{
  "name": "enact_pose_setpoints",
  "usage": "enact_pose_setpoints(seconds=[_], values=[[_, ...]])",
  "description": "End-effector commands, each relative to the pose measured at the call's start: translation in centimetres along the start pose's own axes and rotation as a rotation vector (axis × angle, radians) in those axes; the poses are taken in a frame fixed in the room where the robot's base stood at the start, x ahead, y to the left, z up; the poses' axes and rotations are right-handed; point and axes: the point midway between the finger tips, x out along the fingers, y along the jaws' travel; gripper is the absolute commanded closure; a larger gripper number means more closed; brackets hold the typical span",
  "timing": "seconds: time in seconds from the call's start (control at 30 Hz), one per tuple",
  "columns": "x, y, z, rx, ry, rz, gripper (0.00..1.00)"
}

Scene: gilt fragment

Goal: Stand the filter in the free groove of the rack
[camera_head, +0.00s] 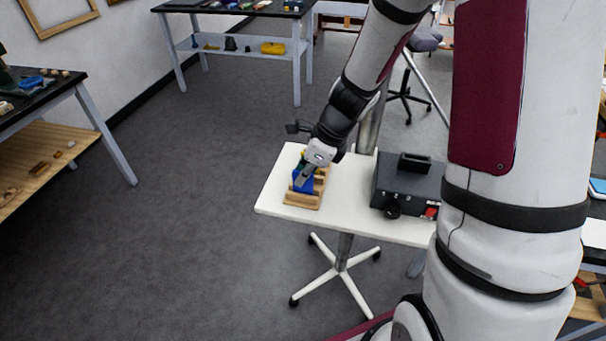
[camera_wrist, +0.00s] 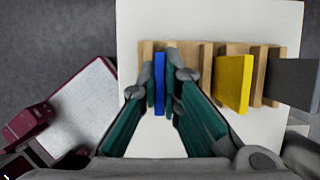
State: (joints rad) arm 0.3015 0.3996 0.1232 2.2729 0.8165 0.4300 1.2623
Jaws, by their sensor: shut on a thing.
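A blue filter (camera_wrist: 159,84) stands upright between the two fingers of my gripper (camera_wrist: 161,76) in the wrist view; it also shows in the head view (camera_head: 303,182). My gripper is shut on it. The wooden rack (camera_head: 300,202) lies on the white table. In the wrist view the rack (camera_wrist: 205,56) has several upright slats, and the blue filter lines up with the gap between the two leftmost. How deep its lower edge sits there is hidden. A yellow filter (camera_wrist: 233,84) stands in another groove to the right.
Bare tabletop lies between rack and device. Other workbenches stand well away at the left and back.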

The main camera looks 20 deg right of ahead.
Motion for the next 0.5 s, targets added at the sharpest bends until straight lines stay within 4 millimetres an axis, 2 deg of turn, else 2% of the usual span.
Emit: enact_pose_setpoints(seconds=[0.1,0.13,0.2,0.5], values=[[0.39,-0.03,-0.15,0.001,0.000,0.001,1.00],[0.31,0.00,-0.13,0.000,0.000,0.001,0.87],[0.28,0.01,-0.12,0.000,0.000,0.000,0.74],[0.19,0.01,-0.09,0.000,0.000,0.000,0.74]])
